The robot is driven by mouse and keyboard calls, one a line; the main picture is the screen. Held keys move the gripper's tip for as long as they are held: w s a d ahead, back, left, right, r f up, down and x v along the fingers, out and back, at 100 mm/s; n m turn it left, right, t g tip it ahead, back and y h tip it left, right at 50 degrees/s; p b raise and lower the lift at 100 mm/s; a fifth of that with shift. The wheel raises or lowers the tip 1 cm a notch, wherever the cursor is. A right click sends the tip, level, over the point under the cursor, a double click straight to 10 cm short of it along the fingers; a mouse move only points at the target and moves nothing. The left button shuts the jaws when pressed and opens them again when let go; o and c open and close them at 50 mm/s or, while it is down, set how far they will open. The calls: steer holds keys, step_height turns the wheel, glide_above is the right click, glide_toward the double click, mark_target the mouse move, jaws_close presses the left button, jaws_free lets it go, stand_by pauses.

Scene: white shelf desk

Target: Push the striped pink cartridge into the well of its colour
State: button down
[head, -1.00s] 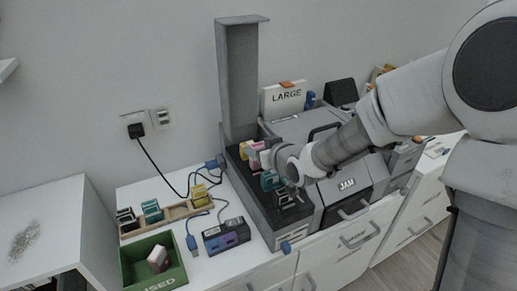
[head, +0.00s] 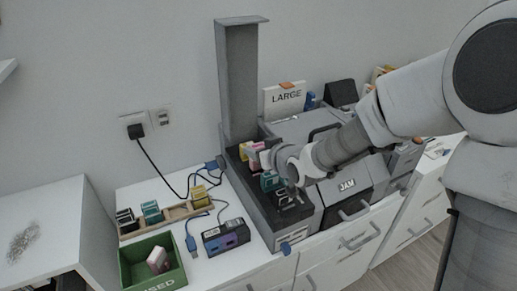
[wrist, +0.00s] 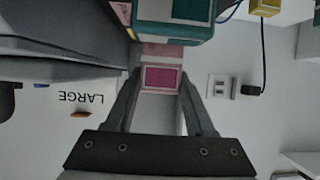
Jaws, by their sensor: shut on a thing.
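The pink cartridge (wrist: 160,78) shows between my fingertips in the wrist view, with a magenta panel in a pale pink frame. My gripper (wrist: 160,82) is shut on it. In the head view the pink cartridge (head: 257,151) is at the dark well unit, between the yellow and teal cartridges. My gripper (head: 268,158) is partly hidden there by my own wrist. The well below the pink cartridge is hidden, so I cannot tell how deep it sits. Its stripes are not clear.
A teal cartridge (wrist: 180,22) is close beside the held one. A yellow cartridge (head: 245,149) stands on the other side. A grey upright panel (head: 238,75) rises behind the unit. The green bin (head: 178,274) holds a pale cartridge. A wooden rack (head: 172,217) holds several cartridges.

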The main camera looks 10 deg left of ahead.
steer(key=shift+f+b, duration=0.45)
steer(key=shift+b, duration=0.05)
stand_by(0.3)
steer(key=shift+r, duration=0.2)
